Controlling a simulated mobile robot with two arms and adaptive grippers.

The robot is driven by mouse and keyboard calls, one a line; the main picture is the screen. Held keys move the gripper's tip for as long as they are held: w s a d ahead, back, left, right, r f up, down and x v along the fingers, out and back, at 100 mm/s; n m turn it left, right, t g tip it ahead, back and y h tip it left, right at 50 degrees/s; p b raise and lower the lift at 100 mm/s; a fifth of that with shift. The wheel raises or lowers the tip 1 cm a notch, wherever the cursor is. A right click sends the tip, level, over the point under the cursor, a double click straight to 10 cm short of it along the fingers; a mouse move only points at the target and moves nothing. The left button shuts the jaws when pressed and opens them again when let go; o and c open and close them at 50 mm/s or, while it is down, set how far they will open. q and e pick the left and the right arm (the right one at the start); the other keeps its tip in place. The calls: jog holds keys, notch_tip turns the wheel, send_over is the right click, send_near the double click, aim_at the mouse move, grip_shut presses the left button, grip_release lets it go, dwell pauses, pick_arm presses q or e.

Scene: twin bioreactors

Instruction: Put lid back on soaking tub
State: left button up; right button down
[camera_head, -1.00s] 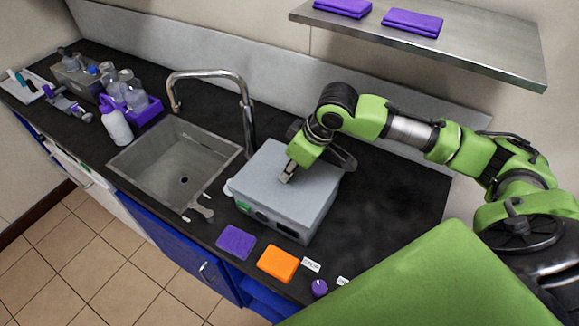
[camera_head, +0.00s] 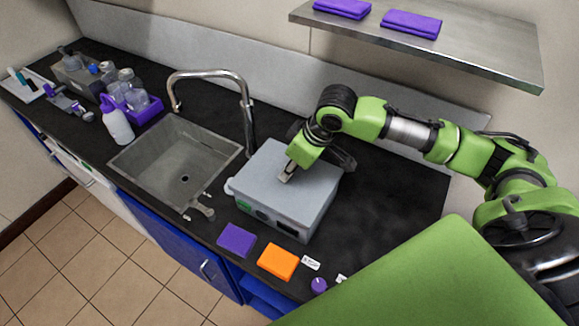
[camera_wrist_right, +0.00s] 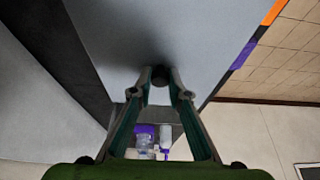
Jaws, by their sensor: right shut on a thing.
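The soaking tub (camera_head: 292,216) is a grey box on the black counter, right of the sink. Its flat grey lid (camera_head: 268,172) lies on top and covers it; I cannot tell whether it is fully seated. My right gripper (camera_head: 287,174) is at the middle of the lid, shut on the lid's small dark knob. In the right wrist view, the two fingertips (camera_wrist_right: 160,80) close around the dark knob (camera_wrist_right: 160,75) above the grey lid surface (camera_wrist_right: 145,25). My left gripper is not in view.
A sink (camera_head: 175,160) with a tall faucet (camera_head: 247,115) lies left of the tub. A purple sponge (camera_head: 237,240), an orange sponge (camera_head: 278,262) and a purple knob-like item (camera_head: 319,285) lie in front. Bottles (camera_head: 117,125) stand far left. A steel shelf (camera_head: 460,50) hangs above.

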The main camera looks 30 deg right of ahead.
jog(key=shift+f+p, duration=0.35)
jog(key=shift+p, duration=0.6)
dwell(1.4)
jog(key=shift+f+p, duration=0.1)
jog(key=shift+p, duration=0.4)
dwell(0.4)
dwell(0.3)
jog(key=c, duration=1.8)
grip_release()
jog(key=shift+c, duration=0.2)
jog(key=o, duration=0.5)
